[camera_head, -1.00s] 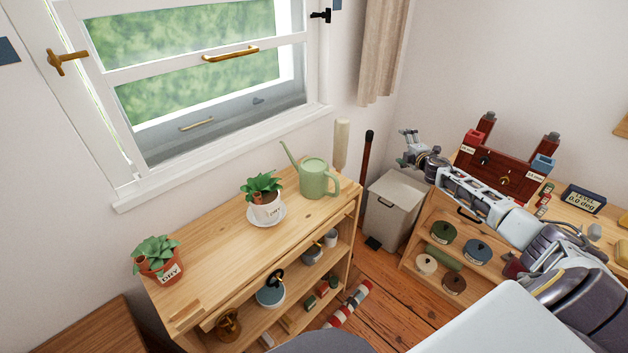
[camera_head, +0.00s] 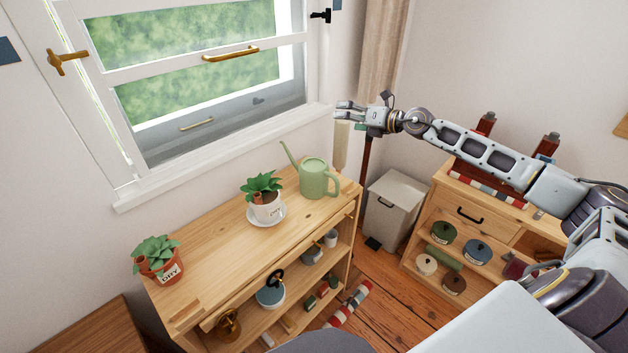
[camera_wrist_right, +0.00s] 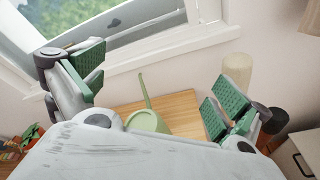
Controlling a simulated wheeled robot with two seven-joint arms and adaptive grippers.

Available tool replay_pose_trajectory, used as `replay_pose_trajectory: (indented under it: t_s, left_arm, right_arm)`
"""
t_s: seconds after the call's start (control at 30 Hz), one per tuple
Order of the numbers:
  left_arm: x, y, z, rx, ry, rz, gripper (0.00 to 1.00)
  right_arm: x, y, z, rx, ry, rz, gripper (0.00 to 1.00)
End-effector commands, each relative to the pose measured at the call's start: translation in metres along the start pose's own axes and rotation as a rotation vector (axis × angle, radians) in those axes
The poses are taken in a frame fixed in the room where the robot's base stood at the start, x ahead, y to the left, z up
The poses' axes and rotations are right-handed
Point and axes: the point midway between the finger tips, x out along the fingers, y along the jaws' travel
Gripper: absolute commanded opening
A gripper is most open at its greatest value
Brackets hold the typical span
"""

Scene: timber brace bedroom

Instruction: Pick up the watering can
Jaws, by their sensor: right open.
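The light green watering can (camera_head: 318,178) stands upright at the right end of the wooden shelf top (camera_head: 215,235). Its spout points left and its handle is on the right. My right gripper (camera_head: 349,110) is open and empty, above and to the right of the can, apart from it. In the right wrist view the green-padded fingers (camera_wrist_right: 158,85) are spread wide. The can (camera_wrist_right: 148,118) shows between and beyond them, its lower part hidden by my gripper body. My left gripper is in neither view.
A potted plant on a saucer (camera_head: 265,203) stands left of the can. A second potted plant (camera_head: 157,259) is at the shelf's left end. The window (camera_head: 200,80) is behind. A grey bin (camera_head: 392,208) and a drawer cabinet (camera_head: 470,225) stand to the right.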

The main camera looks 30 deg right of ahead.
Motion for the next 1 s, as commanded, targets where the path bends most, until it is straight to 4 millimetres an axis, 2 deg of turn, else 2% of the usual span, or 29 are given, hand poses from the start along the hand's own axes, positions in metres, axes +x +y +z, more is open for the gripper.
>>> replay_pose_trajectory:
  t_s: [0.03, 0.2, 0.5, 0.67, 0.8, 1.0]
  left_arm:
    - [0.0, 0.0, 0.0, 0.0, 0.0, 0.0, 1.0]
    - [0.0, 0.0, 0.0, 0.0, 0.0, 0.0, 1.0]
    - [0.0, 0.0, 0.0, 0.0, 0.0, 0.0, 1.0]
    - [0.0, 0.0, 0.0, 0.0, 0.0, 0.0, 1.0]
    - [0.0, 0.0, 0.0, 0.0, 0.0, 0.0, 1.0]
    - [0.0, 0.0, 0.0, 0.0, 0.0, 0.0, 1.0]
  right_arm:
    - [0.001, 0.011, -0.009, -0.041, 0.031, 0.006, 1.0]
    - [0.001, 0.038, -0.04, -0.182, 0.131, 0.015, 1.0]
    - [-0.005, 0.064, -0.089, -0.412, 0.289, -0.007, 1.0]
    - [-0.011, 0.063, -0.109, -0.523, 0.367, -0.051, 1.0]
    - [-0.019, 0.051, -0.12, -0.6, 0.437, -0.117, 1.0]
    - [-0.029, 0.032, -0.128, -0.626, 0.51, -0.192, 1.0]
